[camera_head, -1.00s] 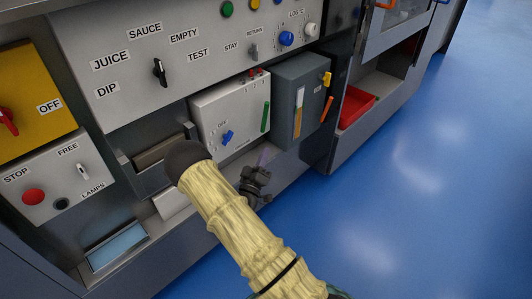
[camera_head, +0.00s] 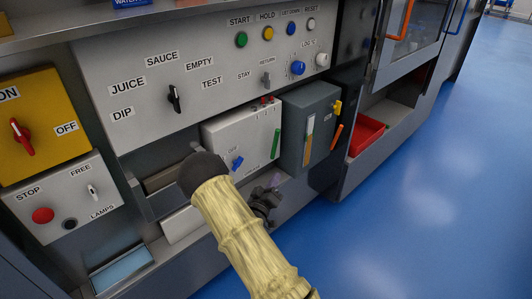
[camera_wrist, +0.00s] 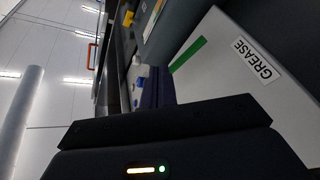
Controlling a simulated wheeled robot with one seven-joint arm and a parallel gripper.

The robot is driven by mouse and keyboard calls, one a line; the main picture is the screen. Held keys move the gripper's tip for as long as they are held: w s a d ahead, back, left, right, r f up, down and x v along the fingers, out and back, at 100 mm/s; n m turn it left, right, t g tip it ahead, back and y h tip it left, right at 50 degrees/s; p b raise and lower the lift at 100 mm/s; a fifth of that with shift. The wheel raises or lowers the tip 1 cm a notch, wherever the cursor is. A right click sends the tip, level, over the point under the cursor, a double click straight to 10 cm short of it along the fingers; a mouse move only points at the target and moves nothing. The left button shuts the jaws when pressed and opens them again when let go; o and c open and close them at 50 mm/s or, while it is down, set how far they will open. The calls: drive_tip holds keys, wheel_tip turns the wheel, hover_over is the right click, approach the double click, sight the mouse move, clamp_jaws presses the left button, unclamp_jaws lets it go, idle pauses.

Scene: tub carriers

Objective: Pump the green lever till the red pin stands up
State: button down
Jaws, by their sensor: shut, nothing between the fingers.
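The green lever (camera_head: 277,143) is a slim upright bar on the right of the white box's front. It also shows as a green strip in the wrist view (camera_wrist: 188,54), near a GREASE label (camera_wrist: 257,61). Small red parts (camera_head: 267,99) sit at the box's top edge; they are too small to tell whether a pin is up or down. My gripper (camera_head: 275,181) is in front of and below the white box (camera_head: 225,133), apart from the lever. Its fingers are shut and empty. My pale arm covers the space left of it.
A blue knob (camera_head: 237,163) is on the white box's front. A red tray (camera_head: 367,135) sits further right. The blue floor is clear.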

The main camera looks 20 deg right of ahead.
drive_tip(key=s+a+r+m+g+y, duration=0.1)
drive_tip(key=s+a+r+g+y, duration=0.3)
drive_tip(key=s+a+g+y, duration=0.45)
drive_tip(key=s+a+r+g+y, duration=0.1)
drive_tip(key=s+r+y, duration=0.1)
drive_tip(key=s, duration=0.6)
drive_tip(key=s+a+r+n+g+y, duration=0.1)
drive_tip(key=s+r+g+y, duration=0.1)
drive_tip(key=s, duration=0.7)
drive_tip(key=shift+a+y, duration=0.3)
drive_tip(key=shift+y, duration=0.35)
drive_tip(key=shift+w+d, duration=0.1)
drive_tip(key=shift+w, duration=0.05)
